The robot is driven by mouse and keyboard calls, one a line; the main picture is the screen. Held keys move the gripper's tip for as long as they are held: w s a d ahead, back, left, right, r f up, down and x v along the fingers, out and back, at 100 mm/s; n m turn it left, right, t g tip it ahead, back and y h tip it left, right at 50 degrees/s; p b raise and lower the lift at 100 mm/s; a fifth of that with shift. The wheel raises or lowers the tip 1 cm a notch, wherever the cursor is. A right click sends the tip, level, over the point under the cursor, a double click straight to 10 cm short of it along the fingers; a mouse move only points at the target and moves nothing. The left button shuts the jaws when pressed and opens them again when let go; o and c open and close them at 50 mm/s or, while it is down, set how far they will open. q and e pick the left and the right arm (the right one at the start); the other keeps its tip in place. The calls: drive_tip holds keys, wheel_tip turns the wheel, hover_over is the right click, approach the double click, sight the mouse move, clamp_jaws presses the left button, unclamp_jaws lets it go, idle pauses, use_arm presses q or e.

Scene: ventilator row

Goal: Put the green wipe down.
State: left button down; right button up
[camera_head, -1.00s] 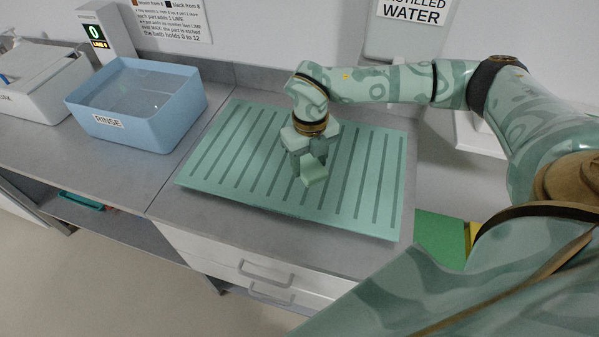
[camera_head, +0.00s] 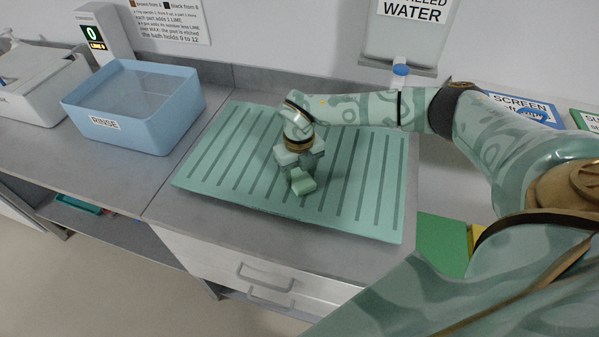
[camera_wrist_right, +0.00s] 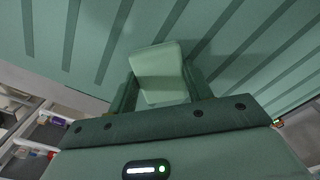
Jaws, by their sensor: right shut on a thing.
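The green wipe (camera_head: 303,185) is a small pale green block-like piece below my right gripper (camera_head: 299,178). My right gripper is shut on it, over the front middle of the ribbed green mat (camera_head: 230,195). In the right wrist view the wipe (camera_wrist_right: 158,72) sits between the two fingers of the gripper (camera_wrist_right: 160,92), with the striped mat (camera_wrist_right: 90,30) beyond it. I cannot tell whether the wipe touches the mat. My left gripper is not in view.
A blue bin marked RINSE (camera_head: 140,125) stands left of the mat. A white bin (camera_head: 35,95) is further left. A distilled water dispenser (camera_head: 402,45) hangs on the wall behind. The mat is otherwise bare. Drawers (camera_head: 255,270) lie below the counter's front edge.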

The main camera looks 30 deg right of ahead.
sight(299, 176)
drive_tip(key=o, duration=0.9)
drive_tip(key=shift+f, duration=0.1)
drive_tip(key=shift+o, duration=0.2)
wheel_tip(299, 176, up, 12)
drive_tip(key=p, duration=0.1)
drive_tip(key=shift+w+r+p, duration=0.15)
drive_tip(key=shift+r+p, duration=0.05)
drive_tip(key=shift+p, duration=0.1)
